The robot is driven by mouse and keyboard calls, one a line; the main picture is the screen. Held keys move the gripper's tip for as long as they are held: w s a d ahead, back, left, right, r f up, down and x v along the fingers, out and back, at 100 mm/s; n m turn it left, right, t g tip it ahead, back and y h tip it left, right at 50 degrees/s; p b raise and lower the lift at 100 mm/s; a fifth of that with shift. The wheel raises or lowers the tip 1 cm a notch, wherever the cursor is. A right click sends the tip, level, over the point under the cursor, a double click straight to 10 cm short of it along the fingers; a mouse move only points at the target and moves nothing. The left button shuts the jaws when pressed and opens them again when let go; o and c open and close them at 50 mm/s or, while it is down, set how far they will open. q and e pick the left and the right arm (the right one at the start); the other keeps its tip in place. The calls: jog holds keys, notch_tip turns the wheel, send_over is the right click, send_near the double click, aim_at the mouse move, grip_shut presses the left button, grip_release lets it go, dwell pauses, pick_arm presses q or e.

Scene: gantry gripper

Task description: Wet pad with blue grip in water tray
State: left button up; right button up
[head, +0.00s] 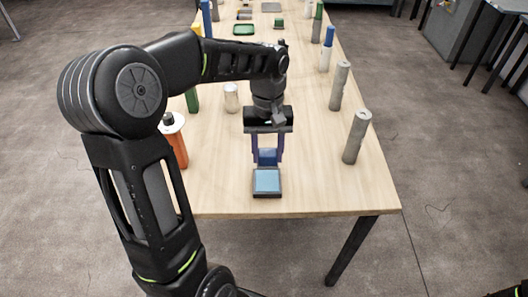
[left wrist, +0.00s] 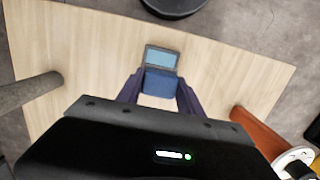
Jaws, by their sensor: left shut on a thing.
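The water tray (head: 267,194) is a small dark-rimmed tray with light blue water, near the front edge of the wooden table. It also shows in the left wrist view (left wrist: 162,49). My left gripper (head: 267,158) points down just behind the tray, its two purple fingers shut on the blue grip (head: 267,155) of the pad. In the left wrist view the blue grip (left wrist: 160,82) sits between the fingertips (left wrist: 160,88), right beside the tray. The pad's underside is hidden, and I cannot tell whether it touches the table or the tray. My right gripper does not show.
Two grey cylinders (head: 355,137) (head: 340,86) stand at the table's right side. An orange bottle (head: 179,150) with a white collar stands at the left, and a pale can (head: 231,98) behind. More objects stand farther back. Bare table (head: 315,180) lies right of the tray.

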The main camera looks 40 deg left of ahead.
aim_at(267, 166)
pick_arm(q)
jog(key=shift+w, duration=0.1)
jog(key=shift+s, duration=0.2)
notch_tip(267, 166, down, 5)
jog(key=b, duration=0.4)
jog(key=shift+f, duration=0.15)
jog(key=shift+f+b, duration=0.35)
jog(key=shift+f+b, duration=0.35)
jog(key=shift+f, duration=0.25)
dwell(1.9)
jog(key=shift+r, duration=0.1)
jog(key=shift+r+p, duration=2.85)
jog(key=shift+r, duration=0.65)
